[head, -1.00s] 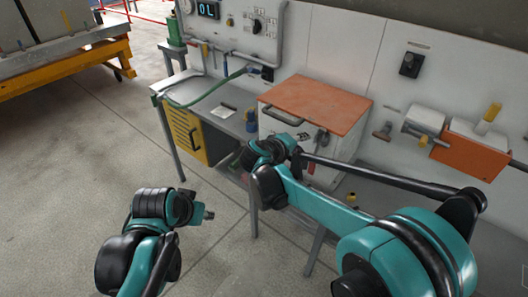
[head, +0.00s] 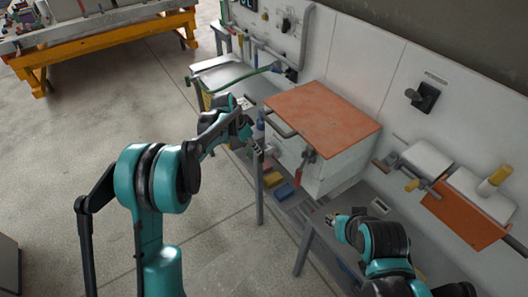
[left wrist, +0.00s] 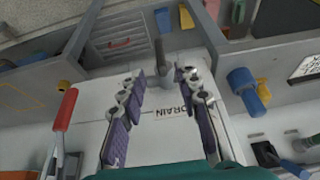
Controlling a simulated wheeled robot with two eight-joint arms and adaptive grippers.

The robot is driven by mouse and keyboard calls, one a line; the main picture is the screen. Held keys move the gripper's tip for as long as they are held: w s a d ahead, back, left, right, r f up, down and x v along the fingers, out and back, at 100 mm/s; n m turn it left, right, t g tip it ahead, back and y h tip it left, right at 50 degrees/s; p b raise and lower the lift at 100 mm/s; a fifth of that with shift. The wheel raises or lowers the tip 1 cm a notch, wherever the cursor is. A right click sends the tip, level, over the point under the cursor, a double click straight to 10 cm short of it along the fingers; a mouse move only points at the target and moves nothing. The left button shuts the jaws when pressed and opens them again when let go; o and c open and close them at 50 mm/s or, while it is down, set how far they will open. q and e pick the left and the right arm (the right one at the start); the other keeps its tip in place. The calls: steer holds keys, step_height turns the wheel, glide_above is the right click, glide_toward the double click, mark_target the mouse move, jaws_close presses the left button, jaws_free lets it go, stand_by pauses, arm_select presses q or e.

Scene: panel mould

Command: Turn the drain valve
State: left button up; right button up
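The drain valve (left wrist: 162,62) shows in the left wrist view as a grey lever on a white panel, beside the upside-down word DRAIN. My left gripper (left wrist: 161,75) is open, its two padded fingers apart on either side of the line to the valve. I cannot tell whether they touch it. In the head view my left gripper (head: 257,150) is at the front of the white cabinet (head: 345,168), and the valve is not clear there. My right gripper (head: 338,220) is low at the right, away from the cabinet; its fingers are too small to read.
The cabinet has an orange top (head: 322,118). A red-handled lever (head: 299,170) is on its front; a red handle also shows in the left wrist view (left wrist: 66,108). Yellow and blue blocks (head: 273,180) lie below.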

mark_target(260, 163)
arm_select(q)
steer(key=b+x, duration=0.2)
steer(key=x, duration=0.6)
steer(key=shift+a, duration=0.1)
jaws_close()
